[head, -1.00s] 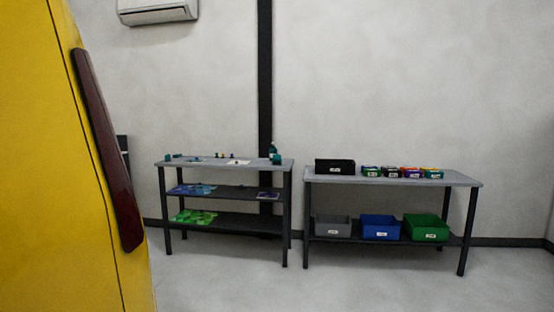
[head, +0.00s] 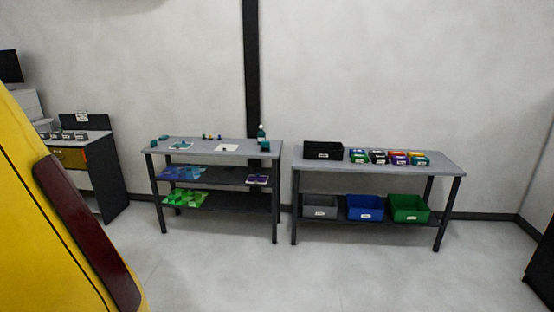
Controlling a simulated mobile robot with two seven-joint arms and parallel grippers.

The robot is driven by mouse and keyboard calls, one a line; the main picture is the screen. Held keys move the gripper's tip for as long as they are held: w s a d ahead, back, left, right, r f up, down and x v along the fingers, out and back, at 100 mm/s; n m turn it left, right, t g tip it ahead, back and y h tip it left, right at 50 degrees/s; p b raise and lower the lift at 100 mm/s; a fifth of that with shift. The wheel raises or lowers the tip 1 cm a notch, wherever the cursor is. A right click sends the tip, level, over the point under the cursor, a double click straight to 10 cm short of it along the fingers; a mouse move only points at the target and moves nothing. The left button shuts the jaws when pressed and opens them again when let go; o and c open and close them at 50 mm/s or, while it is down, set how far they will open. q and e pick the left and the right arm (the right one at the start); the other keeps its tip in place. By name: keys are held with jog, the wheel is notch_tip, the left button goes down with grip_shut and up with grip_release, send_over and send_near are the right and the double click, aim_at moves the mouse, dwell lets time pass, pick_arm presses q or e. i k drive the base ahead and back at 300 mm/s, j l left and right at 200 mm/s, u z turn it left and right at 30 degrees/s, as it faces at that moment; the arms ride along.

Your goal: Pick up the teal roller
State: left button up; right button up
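Several small teal items sit on the top of the left grey table (head: 215,154). Two teal pieces (head: 154,143) are at its left end. A teal block (head: 265,146) and a dark teal bottle (head: 261,132) stand at its right end. They are too small to tell which one is the teal roller. Neither of my grippers shows in the head view.
A yellow body with a dark red strip (head: 85,230) fills the lower left foreground. The right table (head: 440,164) holds a black bin (head: 323,150) and several small coloured bins. A dark desk (head: 108,180) stands at far left. Open floor (head: 260,280) lies in front.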

aim_at(264, 144)
jog(key=i+z, duration=0.1)
jog(key=i, duration=2.05)
jog(key=i+u, duration=0.1)
jog(key=i, duration=0.65)
jog(key=i+l+u, duration=0.1)
jog(key=i, duration=0.6)
jog(key=i+l+u, duration=0.1)
jog(key=i, duration=0.65)
jog(key=i+l+u, duration=0.1)
jog(key=i+u, duration=0.3)
jog(key=i, duration=0.15)
jog(key=i+l+u, duration=0.85)
jog(key=i, duration=0.2)
